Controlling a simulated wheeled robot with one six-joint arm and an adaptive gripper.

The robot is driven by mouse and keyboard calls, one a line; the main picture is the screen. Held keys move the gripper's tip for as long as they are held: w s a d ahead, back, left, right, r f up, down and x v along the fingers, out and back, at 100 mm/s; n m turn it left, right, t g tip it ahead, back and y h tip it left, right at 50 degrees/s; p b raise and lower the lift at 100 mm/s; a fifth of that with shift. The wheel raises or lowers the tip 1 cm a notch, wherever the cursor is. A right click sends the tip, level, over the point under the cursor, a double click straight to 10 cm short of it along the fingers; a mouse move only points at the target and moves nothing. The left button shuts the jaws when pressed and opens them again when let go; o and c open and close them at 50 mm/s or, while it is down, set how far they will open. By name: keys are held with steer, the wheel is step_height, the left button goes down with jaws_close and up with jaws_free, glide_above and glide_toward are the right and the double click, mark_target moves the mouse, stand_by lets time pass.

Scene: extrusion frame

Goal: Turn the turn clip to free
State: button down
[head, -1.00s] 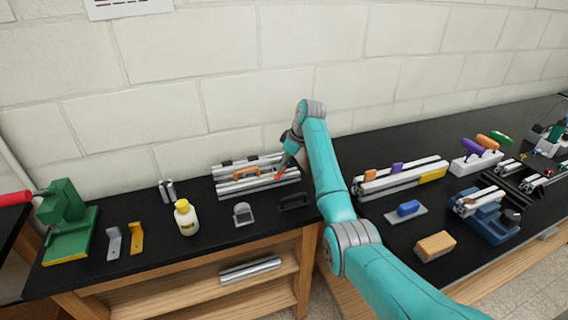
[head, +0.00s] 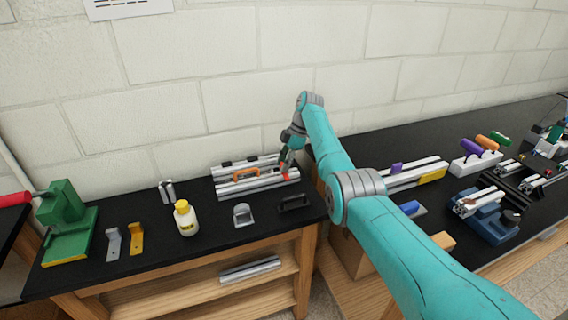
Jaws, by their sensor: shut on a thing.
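The extrusion frame (head: 232,188) lies on the left black bench against the wall, with silver rails and an orange handle (head: 245,174). A small red piece (head: 285,172), which looks like the turn clip, is at the right end of the front rail. My gripper (head: 287,165) reaches down to it from above and is shut on it. The fingers and the clip are small here and partly overlap, so the clip's exact angle is hard to tell.
A black handle (head: 294,203) and a grey block (head: 242,215) lie in front of the frame. A yellow-white bottle (head: 186,218) and a green press (head: 68,222) stand left. More rails (head: 412,178) and tools fill the right bench. The wall is close behind.

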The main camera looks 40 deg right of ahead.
steer(key=shift+n, duration=0.3)
stand_by(0.4)
steer(key=c, duration=0.8)
jaws_free()
steer(key=shift+o, duration=0.2)
steer(key=v, duration=1.2)
steer(key=shift+w, duration=0.15)
